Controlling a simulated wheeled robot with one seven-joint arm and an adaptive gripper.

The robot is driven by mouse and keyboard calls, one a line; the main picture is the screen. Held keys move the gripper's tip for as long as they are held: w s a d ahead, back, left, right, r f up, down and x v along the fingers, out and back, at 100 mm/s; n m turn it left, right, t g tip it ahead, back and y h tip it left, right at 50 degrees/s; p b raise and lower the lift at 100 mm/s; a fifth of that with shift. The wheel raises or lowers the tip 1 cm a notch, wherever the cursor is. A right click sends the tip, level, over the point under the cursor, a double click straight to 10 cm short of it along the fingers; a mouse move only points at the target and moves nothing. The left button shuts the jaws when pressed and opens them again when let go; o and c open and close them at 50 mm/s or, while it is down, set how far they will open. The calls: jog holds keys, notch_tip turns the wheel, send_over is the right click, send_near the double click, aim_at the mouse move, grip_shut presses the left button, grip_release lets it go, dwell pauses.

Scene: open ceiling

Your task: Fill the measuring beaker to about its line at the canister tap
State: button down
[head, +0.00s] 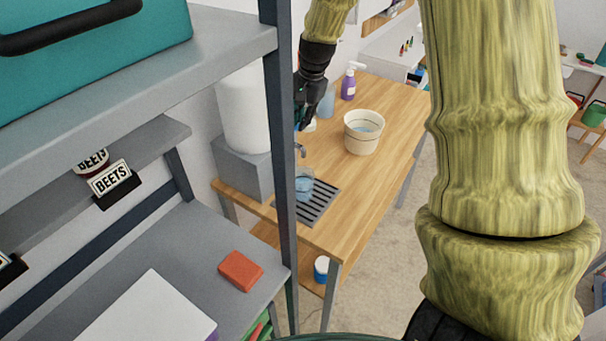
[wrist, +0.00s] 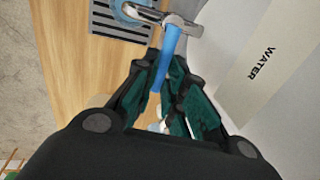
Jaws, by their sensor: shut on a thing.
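The measuring beaker (head: 304,187) stands on the dark drip grate (head: 318,206), partly behind a shelf post in the head view. It looks clear and bluish; I cannot read its line or water level. In the wrist view only part of the beaker (wrist: 133,10) shows, beneath the metal tap (wrist: 184,27). The tap (head: 300,149) comes from the white canister (head: 243,108), labelled WATER in the wrist view (wrist: 280,70). My gripper (wrist: 167,82) is shut on the tap's blue lever (wrist: 168,52). In the head view my gripper (head: 303,122) is partly hidden by the post.
The canister stands on a grey block (head: 243,172) on the wooden bench (head: 345,190). A cream bucket (head: 362,140) and a purple pump bottle (head: 348,86) stand farther along. The grey shelf post (head: 281,130) rises in front. Floor right of the bench is clear.

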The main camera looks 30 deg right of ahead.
jog(key=shift+s+r, duration=0.1)
jog(key=shift+s+m+p, duration=0.15)
jog(key=shift+m+p, duration=0.2)
jog(key=shift+m, duration=0.25)
jog(key=shift+w+a+n+p, duration=0.1)
jog(key=shift+w+n+p, duration=0.15)
jog(key=shift+n+p, duration=0.3)
jog(key=shift+n, duration=0.25)
jog(key=c, duration=1.4)
grip_release()
jog(key=shift+w+a, duration=0.1)
jog(key=shift+w, duration=0.05)
jog(key=shift+o, duration=0.2)
